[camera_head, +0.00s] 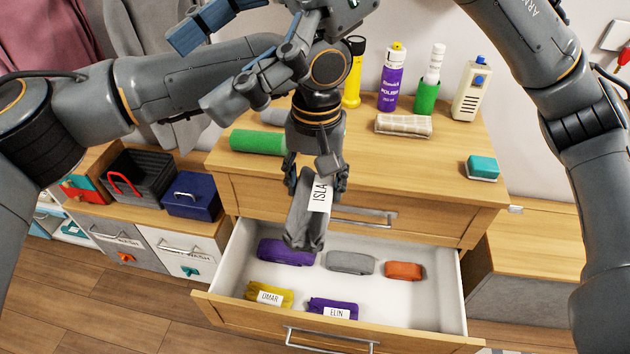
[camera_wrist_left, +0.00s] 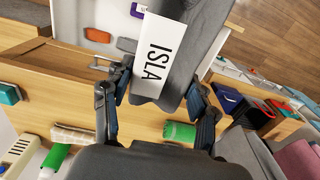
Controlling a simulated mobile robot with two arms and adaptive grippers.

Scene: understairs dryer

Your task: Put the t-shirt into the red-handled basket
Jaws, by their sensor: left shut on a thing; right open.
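A grey folded t-shirt (camera_head: 305,217) with a white ISLA tag hangs over the open drawer. My left gripper (camera_head: 318,180) is shut on it; the left wrist view shows the fingers (camera_wrist_left: 158,92) on either side of the tagged t-shirt (camera_wrist_left: 190,30). The red-handled basket (camera_head: 152,172), dark and box-shaped, stands on the low wooden unit at the left, left of the held t-shirt. It appears empty, though its floor is dark.
The open drawer (camera_head: 410,305) holds several rolled garments. A blue box (camera_head: 192,195) stands right of the basket, a red and teal item (camera_head: 85,188) left of it. The dresser top (camera_head: 400,160) carries bottles, a green roll (camera_head: 257,142) and a teal sponge (camera_head: 483,168).

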